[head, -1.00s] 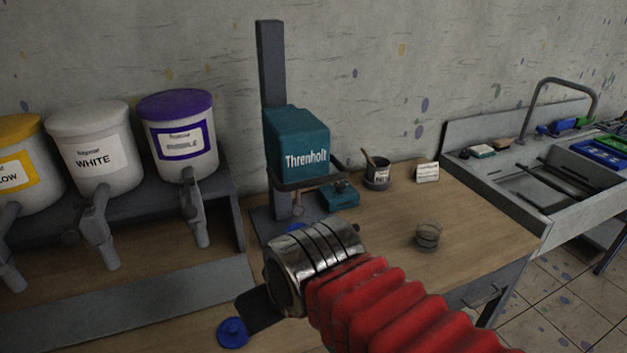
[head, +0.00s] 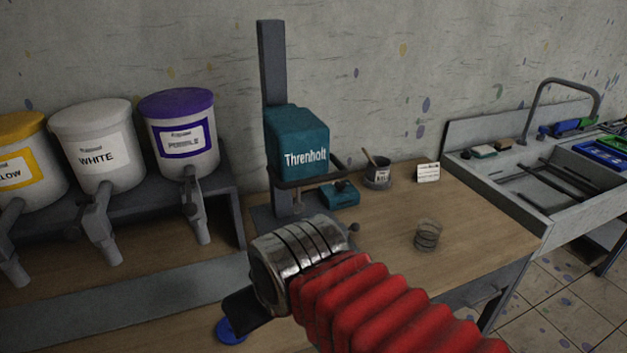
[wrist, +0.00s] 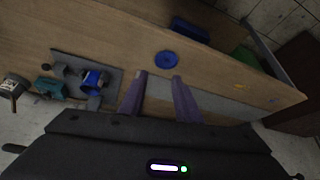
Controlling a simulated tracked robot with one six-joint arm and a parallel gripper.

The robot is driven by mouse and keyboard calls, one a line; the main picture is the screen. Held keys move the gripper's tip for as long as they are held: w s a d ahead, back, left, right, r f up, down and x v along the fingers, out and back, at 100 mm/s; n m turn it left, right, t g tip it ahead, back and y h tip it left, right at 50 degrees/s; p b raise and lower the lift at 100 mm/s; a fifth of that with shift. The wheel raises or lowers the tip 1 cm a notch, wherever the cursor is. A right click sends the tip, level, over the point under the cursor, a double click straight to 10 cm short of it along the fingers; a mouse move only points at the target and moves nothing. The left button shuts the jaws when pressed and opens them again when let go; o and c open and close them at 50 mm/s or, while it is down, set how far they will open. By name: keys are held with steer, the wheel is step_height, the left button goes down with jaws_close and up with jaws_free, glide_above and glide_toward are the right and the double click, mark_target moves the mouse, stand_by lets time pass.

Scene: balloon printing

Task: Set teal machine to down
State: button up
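The teal machine (head: 298,145), labelled "Threnholt", is mounted on a tall dark column (head: 271,65) at the back of the bench. Its head is low on the column, above a dark base plate. The wrist view shows the base plate (wrist: 110,77) with a blue thing (wrist: 95,79) on it. A small dark knob (head: 355,228) shows just past my wrist cuff; I cannot tell what it belongs to. My gripper (wrist: 158,76) is open and empty, its two purple fingers apart, to the right of the base plate in the wrist view. The head view hides its fingertips.
A blue disc (wrist: 181,60) lies on the bench beyond my fingers. A small teal box (head: 341,194), a dark cup (head: 377,175), a white card (head: 428,172) and a wire ring holder (head: 427,237) stand right of the machine. Paint tubs (head: 95,145) line the left; a sink (head: 545,185) is right.

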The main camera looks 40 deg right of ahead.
step_height(320, 180, down, 2)
steer(key=m+g+y, duration=0.1)
steer(key=g, duration=0.1)
steer(key=m+t+y, duration=0.9)
steer(key=t, duration=0.4)
glide_toward(313, 180)
steer(key=s+d, duration=0.1)
steer(key=s+d+f, duration=0.1)
steer(key=shift+s+d+f, duration=0.1)
steer(key=shift+s+d, duration=0.15)
steer(key=shift+s, duration=0.05)
steer(key=shift+w+a, duration=0.1)
steer(key=shift+x, duration=6.75)
